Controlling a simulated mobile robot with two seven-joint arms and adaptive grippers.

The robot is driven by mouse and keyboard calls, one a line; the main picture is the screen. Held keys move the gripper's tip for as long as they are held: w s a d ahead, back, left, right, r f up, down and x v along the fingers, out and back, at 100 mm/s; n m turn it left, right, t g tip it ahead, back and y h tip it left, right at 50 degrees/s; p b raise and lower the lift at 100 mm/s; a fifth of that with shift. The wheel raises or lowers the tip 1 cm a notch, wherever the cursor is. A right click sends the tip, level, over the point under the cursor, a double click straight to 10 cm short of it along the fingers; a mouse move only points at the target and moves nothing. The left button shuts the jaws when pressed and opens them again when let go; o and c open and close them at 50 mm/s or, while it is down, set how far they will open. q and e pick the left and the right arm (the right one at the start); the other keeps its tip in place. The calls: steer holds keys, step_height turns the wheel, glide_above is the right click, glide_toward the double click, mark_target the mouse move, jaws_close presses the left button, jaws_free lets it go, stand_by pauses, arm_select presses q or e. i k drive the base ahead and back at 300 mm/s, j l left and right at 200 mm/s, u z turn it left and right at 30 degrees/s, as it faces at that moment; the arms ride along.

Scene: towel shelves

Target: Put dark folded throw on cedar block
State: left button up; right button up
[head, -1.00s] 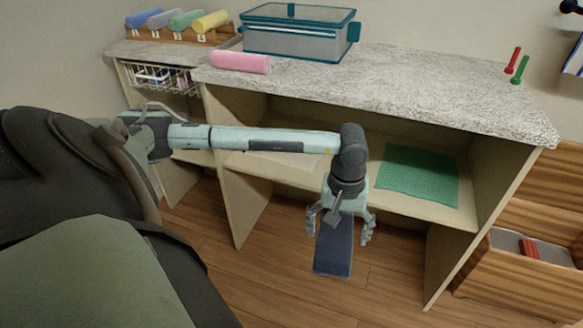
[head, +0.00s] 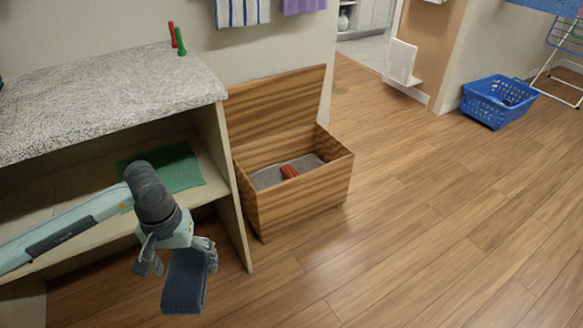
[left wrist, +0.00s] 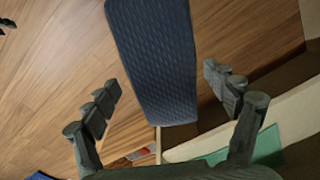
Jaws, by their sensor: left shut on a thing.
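My left gripper (head: 182,256) is shut on the dark folded throw (head: 185,284), a navy textured strip. The throw hangs below the fingers, in front of the shelf unit and left of the chest. In the left wrist view, the throw (left wrist: 155,50) extends away between the spread finger links of the gripper (left wrist: 163,86). A small reddish block (head: 290,171), which looks like the cedar block, lies on grey cloth (head: 270,176) inside an open wooden chest (head: 305,200). The throw is apart from the block. My right gripper is not in view.
The shelf unit's side panel (head: 233,215) stands between the shelf and the chest. A green mat (head: 183,168) lies on the shelf. The chest's lid (head: 275,105) stands raised at the back. A blue basket (head: 497,101) is far right. The wooden floor in front is clear.

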mark_target(290, 172)
steer(key=i+l+u, duration=0.1)
steer(key=l, duration=0.3)
steer(key=i+l, duration=0.25)
steer(key=i+l+u, duration=0.15)
steer(key=l, duration=0.35)
steer(key=i+l+u, duration=0.1)
steer(key=l, duration=0.3)
steer(key=i+l+u, duration=0.1)
steer(key=l, duration=0.35)
steer(key=i+l, duration=0.15)
steer(key=l, duration=0.25)
steer(key=i+l+u, duration=0.15)
steer(key=l, duration=0.3)
